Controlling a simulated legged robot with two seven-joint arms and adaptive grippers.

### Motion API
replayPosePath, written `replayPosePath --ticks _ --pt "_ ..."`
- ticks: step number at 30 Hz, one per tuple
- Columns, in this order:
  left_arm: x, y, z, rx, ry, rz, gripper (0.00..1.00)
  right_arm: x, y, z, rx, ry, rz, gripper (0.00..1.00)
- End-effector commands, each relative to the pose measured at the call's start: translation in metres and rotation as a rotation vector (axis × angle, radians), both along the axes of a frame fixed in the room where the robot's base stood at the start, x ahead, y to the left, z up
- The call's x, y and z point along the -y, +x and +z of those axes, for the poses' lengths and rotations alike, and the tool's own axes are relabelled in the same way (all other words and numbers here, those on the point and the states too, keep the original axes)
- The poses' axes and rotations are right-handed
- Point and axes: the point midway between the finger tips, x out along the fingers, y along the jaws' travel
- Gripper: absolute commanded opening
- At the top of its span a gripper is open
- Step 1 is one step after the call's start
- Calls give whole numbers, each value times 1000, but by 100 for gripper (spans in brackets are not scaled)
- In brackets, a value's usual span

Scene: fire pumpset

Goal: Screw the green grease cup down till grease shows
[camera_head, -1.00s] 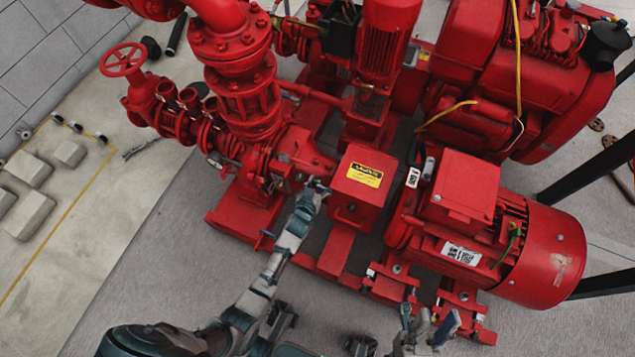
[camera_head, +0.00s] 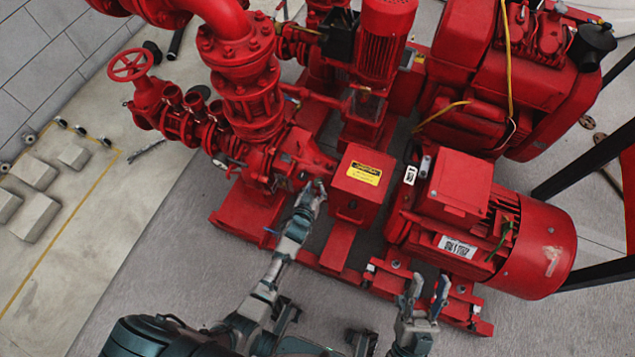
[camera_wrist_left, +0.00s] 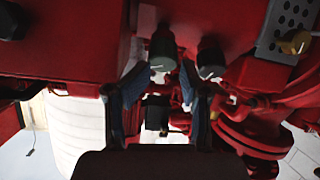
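My left gripper (camera_head: 316,190) reaches in at the pump bearing area, just left of the red box with the yellow label. In the left wrist view its two fingers (camera_wrist_left: 165,76) are apart. A dark greenish cylinder with a pale end (camera_wrist_left: 163,50), seemingly the green grease cup, shows between and beyond the fingertips; contact cannot be told. A second, darker cylinder (camera_wrist_left: 210,58) is just right of it. In the head view the cup cannot be made out behind the gripper. No grease is discernible. My right gripper (camera_head: 427,288) is open and empty in front of the motor.
The red box (camera_head: 356,192) stands right beside my left gripper. The red motor (camera_head: 500,235) and its base are close to my right gripper. Large red pipes and a valve wheel (camera_head: 130,65) rise at the left. The floor (camera_head: 130,240) at front left is clear.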

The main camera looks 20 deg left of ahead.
Motion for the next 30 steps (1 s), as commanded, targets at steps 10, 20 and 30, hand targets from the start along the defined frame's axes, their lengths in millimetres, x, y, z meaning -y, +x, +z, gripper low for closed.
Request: replayPosePath --ticks 10,20,30 --pt "1 -14 8 1 -1 1 45 -5 20 -14 -173 -61 5 40" --pt "2 -28 14 1 -2 1 45 -7 36 -34 -353 -120 8 40" --pt "3 -43 21 1 -1 1 45 -7 45 -59 -541 -180 11 40"
